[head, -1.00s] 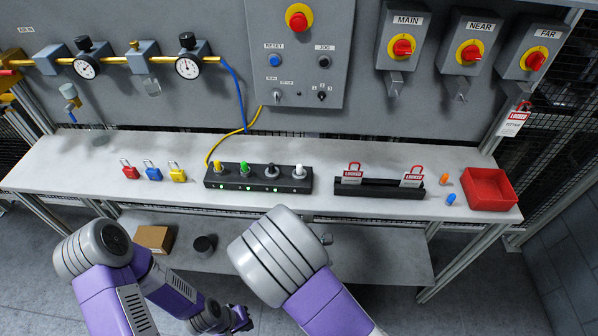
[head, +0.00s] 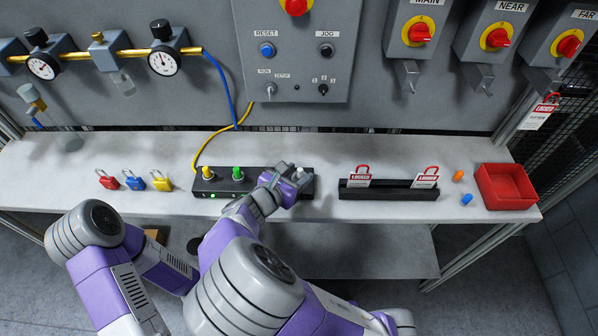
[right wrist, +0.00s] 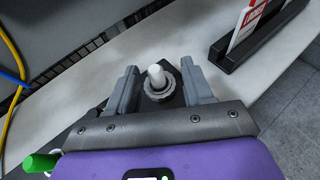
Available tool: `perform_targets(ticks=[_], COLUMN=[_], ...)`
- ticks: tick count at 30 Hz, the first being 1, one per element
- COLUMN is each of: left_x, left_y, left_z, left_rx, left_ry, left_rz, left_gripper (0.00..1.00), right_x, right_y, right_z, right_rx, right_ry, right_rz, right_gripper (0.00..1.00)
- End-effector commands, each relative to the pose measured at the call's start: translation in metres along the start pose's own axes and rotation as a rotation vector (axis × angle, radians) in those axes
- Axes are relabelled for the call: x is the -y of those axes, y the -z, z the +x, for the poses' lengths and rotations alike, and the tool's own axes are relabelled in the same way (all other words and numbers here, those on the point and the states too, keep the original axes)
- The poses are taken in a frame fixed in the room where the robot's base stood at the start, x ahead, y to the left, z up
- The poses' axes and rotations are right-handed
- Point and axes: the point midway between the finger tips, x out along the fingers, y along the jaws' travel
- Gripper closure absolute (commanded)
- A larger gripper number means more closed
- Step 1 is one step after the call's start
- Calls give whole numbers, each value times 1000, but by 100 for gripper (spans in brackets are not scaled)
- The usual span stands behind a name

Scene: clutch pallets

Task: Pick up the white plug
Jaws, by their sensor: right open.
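The white plug (head: 300,172) stands upright at the right end of the black socket strip (head: 213,187) on the bench. My right gripper (head: 292,173) is over that end of the strip. In the right wrist view the gripper (right wrist: 162,84) is open, with one finger on each side of the plug and gaps between. I cannot tell how far down the fingers reach. My left gripper is hidden; only part of its arm shows.
Yellow (head: 208,173) and green (head: 237,174) plugs stand along the strip. Red, blue and yellow padlocks (head: 134,182) lie to its left. A black rack (head: 385,192) with red lockout tags and a red tray (head: 507,187) stand to its right. A yellow cable (head: 205,150) runs to the strip.

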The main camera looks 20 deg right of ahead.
Motion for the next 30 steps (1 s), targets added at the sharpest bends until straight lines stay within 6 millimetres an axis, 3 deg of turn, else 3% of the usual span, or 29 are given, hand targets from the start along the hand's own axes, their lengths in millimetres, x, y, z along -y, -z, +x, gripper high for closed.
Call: perform_targets(ticks=[9, 17, 27, 30], left_x=[6, 5, 5, 5], left_y=[1, 1, 1, 1], left_z=[15, 14, 14, 14], left_rx=[0, -1, -1, -1], left_ry=[0, 0, 0, 0], left_rz=[0, 0, 0, 0], left_gripper=[100, 100, 100, 100], right_x=[-6, -6, -6, -6], right_y=[3, 2, 2, 2], right_z=[44, 47, 46, 46], right_rx=[0, -1, -1, -1], right_ry=[3, 0, 1, 1], right_rz=[0, 1, 1, 1], right_gripper=[49, 49, 98, 100])
